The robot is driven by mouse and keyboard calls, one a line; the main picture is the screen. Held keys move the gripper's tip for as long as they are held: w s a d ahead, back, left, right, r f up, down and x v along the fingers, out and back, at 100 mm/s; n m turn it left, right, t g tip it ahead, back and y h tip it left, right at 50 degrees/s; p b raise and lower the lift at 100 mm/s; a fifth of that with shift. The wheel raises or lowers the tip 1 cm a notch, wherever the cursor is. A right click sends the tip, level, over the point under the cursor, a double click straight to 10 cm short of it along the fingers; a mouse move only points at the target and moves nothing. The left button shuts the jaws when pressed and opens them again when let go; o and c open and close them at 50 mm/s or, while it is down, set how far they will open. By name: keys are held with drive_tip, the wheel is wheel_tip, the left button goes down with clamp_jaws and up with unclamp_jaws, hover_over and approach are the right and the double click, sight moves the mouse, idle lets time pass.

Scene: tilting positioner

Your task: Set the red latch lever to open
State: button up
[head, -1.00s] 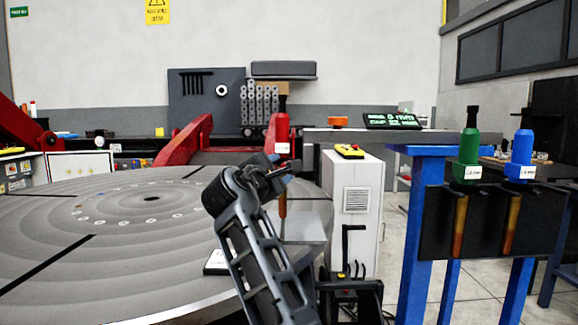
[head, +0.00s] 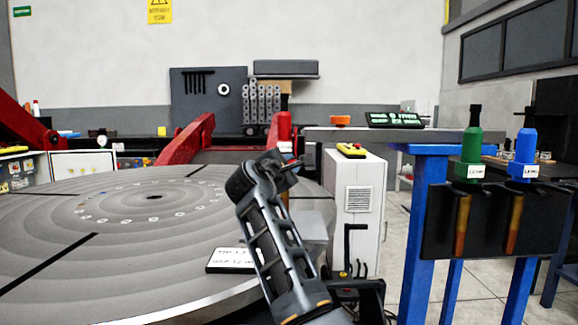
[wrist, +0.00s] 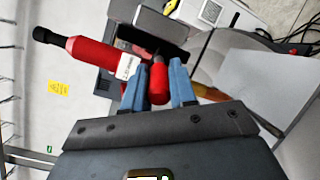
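A red knob (wrist: 158,84), which looks like the end of the red latch lever, lies between the two blue fingertips in the wrist view. My gripper (wrist: 158,88) has its fingers apart on either side of the knob, with narrow gaps visible; contact is not clear. In the head view my gripper (head: 288,168) is beyond the turntable's right part, and the lever is hidden behind it. The lever's base and the latch are not clearly visible.
A red-handled tool (head: 284,128) stands close behind my gripper and also shows in the wrist view (wrist: 98,56). Green (head: 470,150) and blue (head: 522,152) tools hang in a black rack at right. The grey turntable (head: 130,240) fills the left. A white cabinet (head: 358,225) stands behind.

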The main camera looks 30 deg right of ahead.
clamp_jaws()
